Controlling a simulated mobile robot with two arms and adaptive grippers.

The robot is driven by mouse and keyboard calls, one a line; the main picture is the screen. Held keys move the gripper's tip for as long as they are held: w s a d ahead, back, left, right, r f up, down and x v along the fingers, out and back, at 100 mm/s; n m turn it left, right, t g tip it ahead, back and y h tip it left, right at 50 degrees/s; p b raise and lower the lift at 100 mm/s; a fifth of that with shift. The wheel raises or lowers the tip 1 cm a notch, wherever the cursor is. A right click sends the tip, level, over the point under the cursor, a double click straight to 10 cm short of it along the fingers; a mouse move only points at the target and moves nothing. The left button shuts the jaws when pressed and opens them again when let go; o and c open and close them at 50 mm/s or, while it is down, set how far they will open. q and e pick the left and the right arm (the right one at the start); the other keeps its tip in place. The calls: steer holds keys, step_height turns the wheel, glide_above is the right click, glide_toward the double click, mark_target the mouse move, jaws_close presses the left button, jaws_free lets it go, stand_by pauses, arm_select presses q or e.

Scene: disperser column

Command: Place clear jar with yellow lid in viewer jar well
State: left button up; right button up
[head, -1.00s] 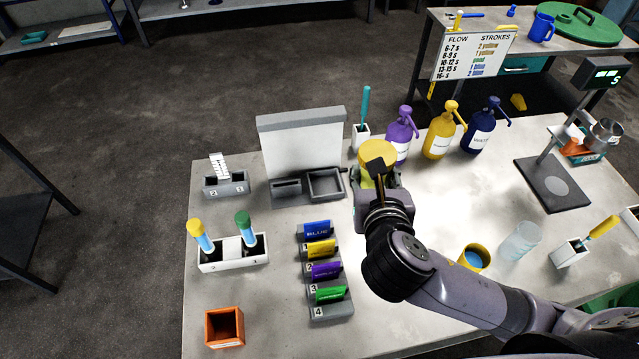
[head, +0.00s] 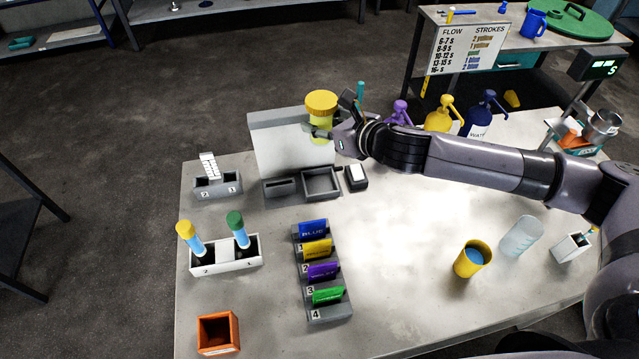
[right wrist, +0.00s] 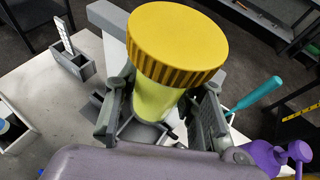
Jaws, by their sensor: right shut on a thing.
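The jar with the yellow lid (head: 321,113) is upright in my right gripper (head: 333,133), raised in front of the white back panel of the viewer (head: 283,146). In the right wrist view the jar (right wrist: 158,98) sits between both fingers (right wrist: 160,115), and its body looks yellowish. The viewer's square jar well (head: 322,183) is an open grey frame at the panel's foot, below the held jar. A narrower slot block (head: 280,187) is left of the well. My left gripper is not in view.
A small dark block with a white top (head: 356,176) stands right of the well. Purple (head: 399,112), yellow (head: 441,117) and blue (head: 482,117) pump bottles stand behind my right arm. A card rack (head: 330,312) is in front. The table's middle is clear.

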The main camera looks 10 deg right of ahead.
steer(key=shift+w+r, duration=0.6)
steer(key=shift+r, duration=0.15)
step_height(320, 180, down, 16)
steer(key=shift+w+r+b, duration=0.1)
steer(key=shift+b, duration=0.25)
steer(key=shift+f, duration=2)
steer(key=shift+f, duration=0.1)
steer(key=o, duration=1.2)
